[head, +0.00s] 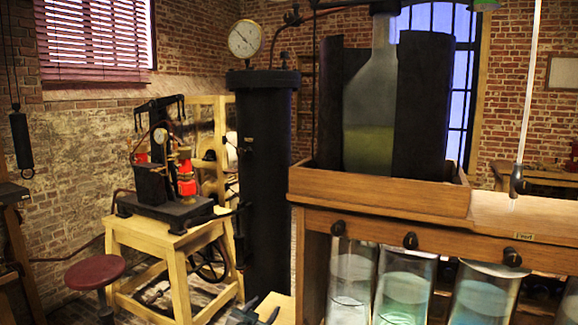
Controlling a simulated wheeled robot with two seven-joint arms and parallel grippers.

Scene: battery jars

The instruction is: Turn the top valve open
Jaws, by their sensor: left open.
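My left gripper (258,313) shows at the bottom edge, low in front of the tall black cylinder (268,190). It is open and empty, and much of it is cut off by the frame. A round gauge (245,38) sits on top of the cylinder, with dark pipework beside it. Several dark round knobs, such as the middle one (410,240), line the front of the wooden bench (400,205). I cannot tell which part is the top valve. The gripper is apart from the knobs, below and left of them. My right gripper is not in view.
Glass jars (402,292) with pale liquid stand under the bench. A large bottle (371,110) stands between black panels on it. At left are a wooden stand (172,250) with a small machine and a red stool (95,272).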

